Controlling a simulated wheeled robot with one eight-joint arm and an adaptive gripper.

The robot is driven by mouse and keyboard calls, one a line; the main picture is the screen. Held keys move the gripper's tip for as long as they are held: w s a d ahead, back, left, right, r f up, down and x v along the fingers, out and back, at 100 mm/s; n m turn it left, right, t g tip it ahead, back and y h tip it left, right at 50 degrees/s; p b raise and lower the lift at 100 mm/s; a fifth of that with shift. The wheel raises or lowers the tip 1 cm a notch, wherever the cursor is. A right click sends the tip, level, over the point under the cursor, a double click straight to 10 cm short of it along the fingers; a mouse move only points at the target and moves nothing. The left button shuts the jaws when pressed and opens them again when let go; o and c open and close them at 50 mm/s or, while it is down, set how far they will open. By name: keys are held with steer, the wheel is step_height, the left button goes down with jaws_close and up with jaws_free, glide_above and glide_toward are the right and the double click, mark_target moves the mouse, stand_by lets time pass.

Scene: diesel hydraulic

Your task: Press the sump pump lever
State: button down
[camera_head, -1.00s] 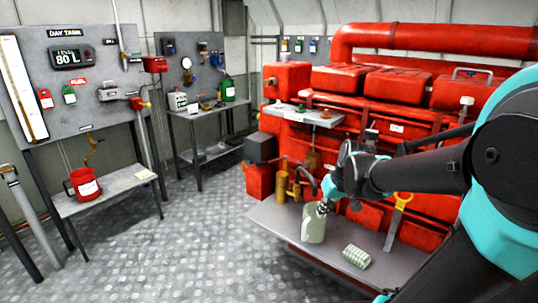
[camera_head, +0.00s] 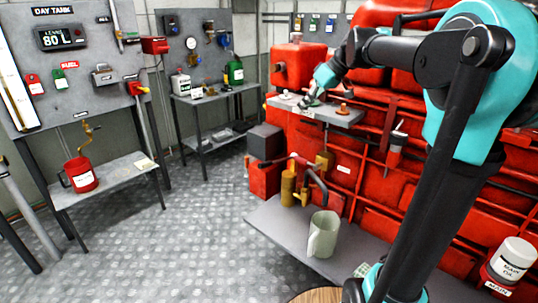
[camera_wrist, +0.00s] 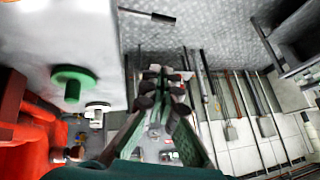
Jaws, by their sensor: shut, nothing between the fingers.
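No lever in view is labelled as the sump pump's. A brass cylinder pump (camera_head: 288,188) with a dark curved pipe or arm beside it stands at the engine's left foot; I cannot tell whether this is the sump pump. My gripper (camera_head: 303,104) is high above it, over the grey engine shelf (camera_head: 330,117), close to a green knob (camera_head: 315,102). In the wrist view my gripper (camera_wrist: 165,95) is shut and empty. The green knob (camera_wrist: 73,85) and a white knob (camera_wrist: 97,112) are left of the fingers. A dark-handled rod (camera_wrist: 150,15) juts out near the top.
A pale green jug (camera_head: 323,235) stands on the grey bench (camera_head: 275,225) before the red engine. An orange knob (camera_head: 344,108) is on the shelf's right. A main oil can (camera_head: 512,258) is at lower right. The floor (camera_head: 200,230) at left is clear.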

glide_above(269, 164)
steer(key=w, duration=0.1)
step_height(269, 164, down, 17)
steer(key=shift+w+a+r, duration=0.1)
steer(key=shift+a+r, duration=0.05)
steer(key=shift+s+f, duration=0.25)
steer(key=shift+f, duration=0.3)
steer(key=shift+s+f, duration=0.2)
steer(key=shift+f, duration=0.3)
steer(key=shift+s+f, duration=0.2)
steer(key=shift+f, duration=0.45)
